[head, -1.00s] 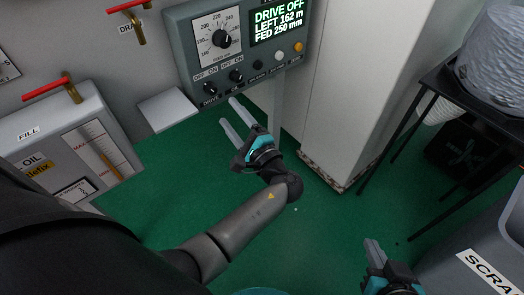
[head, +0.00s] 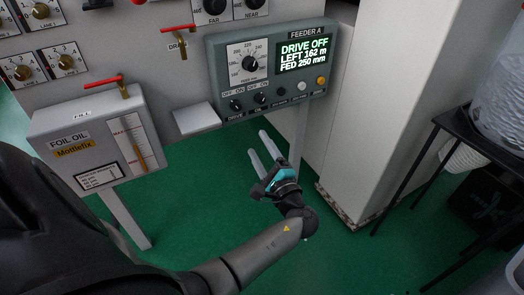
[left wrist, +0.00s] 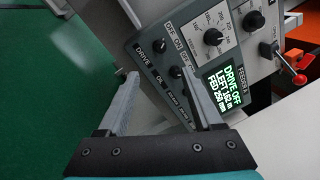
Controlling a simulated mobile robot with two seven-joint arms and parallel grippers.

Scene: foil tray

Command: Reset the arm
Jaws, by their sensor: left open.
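My left gripper (head: 267,158) is open and empty in the head view, in the air below and in front of the feeder panel. In the left wrist view its two grey fingers (left wrist: 165,98) stand apart with nothing between them. The Feeder A panel (head: 315,90) has a dial, two small knobs, several round buttons and a screen (head: 304,56) reading "DRIVE OFF, LEFT 162 m, FED 250 mm". The panel (left wrist: 186,32) also shows tilted in the left wrist view, beyond the fingertips. My right gripper is not in view now.
A foil oil box (head: 70,135) with a gauge and a red-handled valve (head: 90,82) stands at the left. A pale cabinet (head: 375,110) rises right of the panel. A black stand (head: 462,128) is at the far right. Green floor (head: 200,210) is open below.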

